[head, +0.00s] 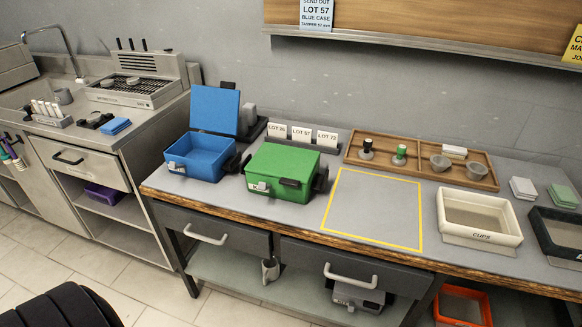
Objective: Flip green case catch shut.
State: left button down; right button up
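The green case (284,165) sits on the workbench with its lid down, left of a yellow-outlined square. A small pale catch (262,186) shows low on its front face; it is too small to tell whether it is flipped up or down. A black handle-like part (290,183) is on the front to the right of the catch, and another dark part is at the case's right side. Neither of my grippers shows in the head view.
An open blue case (200,163) with raised lid stands left of the green one. Lot cards (301,134) stand behind. The yellow-outlined square (372,210) is empty. A wooden tray (424,160) and a white "CUPS" bin (479,219) are further right.

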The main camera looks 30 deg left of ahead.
aim_at(264, 187)
jog(key=u, duration=1.25)
